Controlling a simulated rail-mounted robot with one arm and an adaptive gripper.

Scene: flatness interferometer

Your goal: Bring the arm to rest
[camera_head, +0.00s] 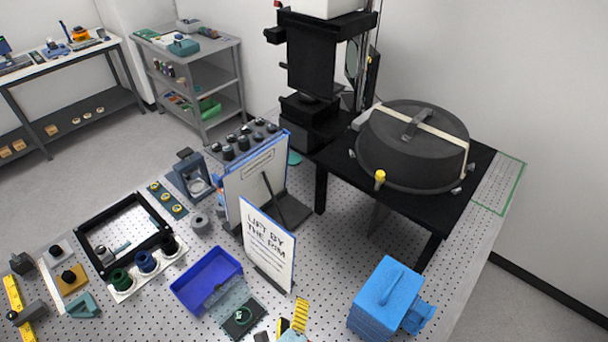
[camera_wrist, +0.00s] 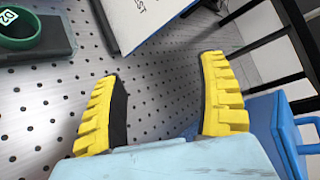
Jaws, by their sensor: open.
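My gripper (camera_head: 291,316) is at the bottom middle of the head view, above the perforated table (camera_head: 330,244). In the wrist view its two yellow fingers stand wide apart, and the gripper (camera_wrist: 160,68) is open. Only the perforated surface shows between the fingers, and nothing is held. The fingers are beside a dark pad with a green ring (camera_head: 243,315), which also shows at the upper left of the wrist view (camera_wrist: 18,28). Most of my arm is out of the head view.
A white sign (camera_head: 268,245) reading "LIFT BY THE RIM" stands just behind my gripper. A blue box (camera_head: 385,298) is to the right, a blue bin (camera_head: 205,281) to the left. A black stand (camera_head: 340,165) carries a large dark round cover (camera_head: 410,150). Bare table lies between sign and blue box.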

